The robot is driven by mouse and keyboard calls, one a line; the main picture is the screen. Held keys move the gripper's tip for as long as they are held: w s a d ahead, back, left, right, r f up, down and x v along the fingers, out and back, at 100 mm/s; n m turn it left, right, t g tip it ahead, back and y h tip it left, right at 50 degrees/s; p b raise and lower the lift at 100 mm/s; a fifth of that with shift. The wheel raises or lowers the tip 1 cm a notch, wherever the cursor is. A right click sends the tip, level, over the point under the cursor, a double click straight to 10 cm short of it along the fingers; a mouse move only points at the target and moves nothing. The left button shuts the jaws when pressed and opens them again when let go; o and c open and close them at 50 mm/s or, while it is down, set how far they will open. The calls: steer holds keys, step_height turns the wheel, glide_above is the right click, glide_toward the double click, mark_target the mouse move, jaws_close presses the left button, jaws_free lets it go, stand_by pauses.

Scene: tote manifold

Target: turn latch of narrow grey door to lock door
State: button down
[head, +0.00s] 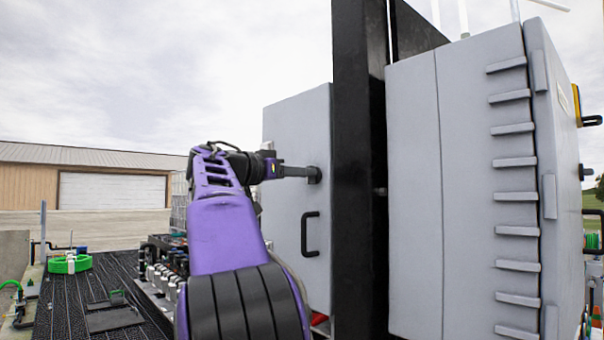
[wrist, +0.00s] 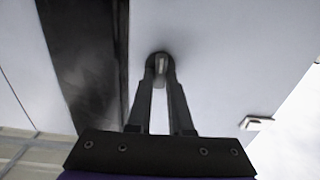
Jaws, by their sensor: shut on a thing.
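The narrow grey door (head: 290,130) stands left of a tall black post in the head view, and it looks closed. A black bar handle (head: 311,234) is fixed on it below the latch. My gripper (head: 312,174) reaches the door's upper right part, close to the post. In the wrist view my gripper (wrist: 161,72) has both fingers shut on the small latch (wrist: 161,70), and a light grey part of it shows between the fingertips. The latch's exact angle is hard to tell. The door surface (wrist: 220,60) fills the right side of the wrist view.
The black post (head: 360,170) rises just right of the door. A large grey ribbed cabinet (head: 465,180) stands beyond it. A row of fittings (head: 165,270) and a green ring-shaped object (head: 70,263) are on the dark deck at the left.

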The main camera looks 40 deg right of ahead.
steer(key=shift+w+f+n+p, duration=0.15)
steer(key=shift+n+p, duration=0.5)
steer(key=shift+n, duration=3.65)
steer(key=shift+w+f+n+p, duration=0.1)
steer(key=shift+n+p, duration=0.55)
steer(key=shift+n, duration=3.95)
steer(key=c, duration=0.8)
jaws_free()
steer(key=shift+a, duration=0.1)
steer(key=a, duration=0.5)
steer(key=s+a+b, duration=0.1)
steer(key=a, duration=1.1)
steer(key=shift+s+a+b, duration=0.1)
steer(key=shift+s+b, duration=0.1)
steer(key=shift+b, duration=0.1)
